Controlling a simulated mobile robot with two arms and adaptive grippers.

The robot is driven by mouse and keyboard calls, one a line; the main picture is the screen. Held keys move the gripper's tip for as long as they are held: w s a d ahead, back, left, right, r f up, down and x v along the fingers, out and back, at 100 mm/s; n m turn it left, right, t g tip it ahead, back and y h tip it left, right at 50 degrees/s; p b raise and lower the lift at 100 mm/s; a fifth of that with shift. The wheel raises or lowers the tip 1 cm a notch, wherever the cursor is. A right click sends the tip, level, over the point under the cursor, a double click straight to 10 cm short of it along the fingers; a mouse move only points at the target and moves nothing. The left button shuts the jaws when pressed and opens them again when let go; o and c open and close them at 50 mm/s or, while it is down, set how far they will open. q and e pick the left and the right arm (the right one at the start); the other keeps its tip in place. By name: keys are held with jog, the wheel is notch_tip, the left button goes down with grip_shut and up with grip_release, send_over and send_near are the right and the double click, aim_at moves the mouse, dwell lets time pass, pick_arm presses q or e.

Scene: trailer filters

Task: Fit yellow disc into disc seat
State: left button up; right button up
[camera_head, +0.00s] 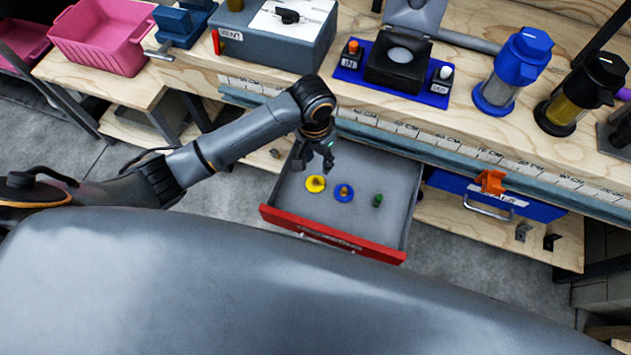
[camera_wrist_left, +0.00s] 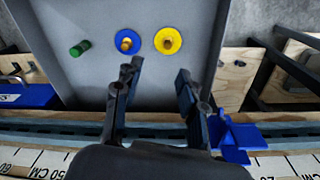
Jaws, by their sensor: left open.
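The yellow disc (camera_head: 315,184) lies flat in the open grey drawer (camera_head: 290,212), with a small tan knob in its middle. In the left wrist view the yellow disc (camera_wrist_left: 168,41) lies just beyond my left fingertips, toward the right finger. My left gripper (camera_head: 318,160) is open and empty, above the back of the drawer; its two fingers (camera_wrist_left: 157,80) are apart in the wrist view. A black box with a raised lid and a pale round area (camera_head: 399,55) stands on the bench; I cannot tell whether this is the disc seat. My right gripper is not in view.
A blue disc (camera_head: 344,193) and a green cylinder (camera_head: 377,200) lie beside the yellow disc. The drawer has a red front (camera_head: 332,238). Blue-topped (camera_head: 513,70) and black-topped (camera_head: 572,95) canisters stand on the bench at right. A pink bin (camera_head: 102,35) is at left.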

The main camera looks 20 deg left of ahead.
aim_at(315, 179)
pick_arm(q)
jog(key=shift+y, duration=0.3)
jog(key=f, duration=0.4)
jog(key=f+b, duration=0.1)
jog(key=f, duration=0.3)
jog(key=w+a+f+b, duration=0.1)
jog(key=f, duration=0.4)
jog(key=shift+r, duration=0.1)
grip_shut()
